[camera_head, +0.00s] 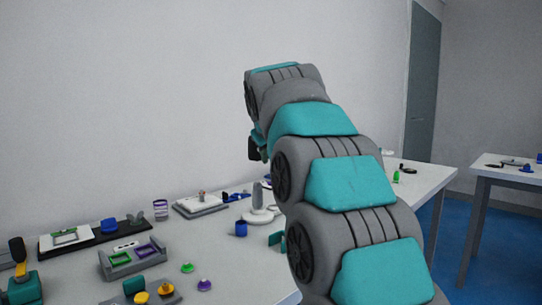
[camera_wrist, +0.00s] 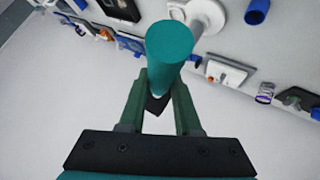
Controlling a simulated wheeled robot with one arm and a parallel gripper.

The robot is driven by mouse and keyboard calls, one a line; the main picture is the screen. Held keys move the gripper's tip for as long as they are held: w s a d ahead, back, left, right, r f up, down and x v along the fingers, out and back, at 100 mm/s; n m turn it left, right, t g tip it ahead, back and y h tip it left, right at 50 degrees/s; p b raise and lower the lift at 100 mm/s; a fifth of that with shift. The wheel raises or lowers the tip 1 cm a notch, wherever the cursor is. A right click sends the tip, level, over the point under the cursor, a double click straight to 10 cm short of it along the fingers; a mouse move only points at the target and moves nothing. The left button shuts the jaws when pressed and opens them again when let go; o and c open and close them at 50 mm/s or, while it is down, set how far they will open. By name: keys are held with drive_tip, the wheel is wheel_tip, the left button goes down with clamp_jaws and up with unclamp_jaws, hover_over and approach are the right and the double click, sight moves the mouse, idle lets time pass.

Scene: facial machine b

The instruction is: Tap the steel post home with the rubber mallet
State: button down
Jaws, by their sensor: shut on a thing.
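In the head view my arm hides most of the gripper, and a dark block (camera_head: 253,148) shows at the arm's left edge, above the table. A grey upright post, probably the steel post (camera_head: 257,195), stands on a white round base (camera_head: 258,216). The base also shows at the top of the wrist view (camera_wrist: 213,14), apart from the mallet.
The white table (camera_head: 225,258) holds a blue cup (camera_head: 241,229) beside the post, a grey tray with coloured frames (camera_head: 133,262), a white box (camera_head: 200,205) and several knobs. My arm covers the table's right part. Another table (camera_head: 510,175) stands at right.

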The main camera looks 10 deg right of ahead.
drive_tip(key=shift+f+b, duration=0.35)
drive_tip(key=shift+f, duration=0.85)
idle(0.4)
wheel_tip(320, 180, down, 5)
drive_tip(key=b, duration=0.3)
wheel_tip(320, 180, up, 4)
drive_tip(key=p, duration=0.3)
drive_tip(key=shift+r, duration=0.1)
drive_tip(key=shift+s+d, duration=0.1)
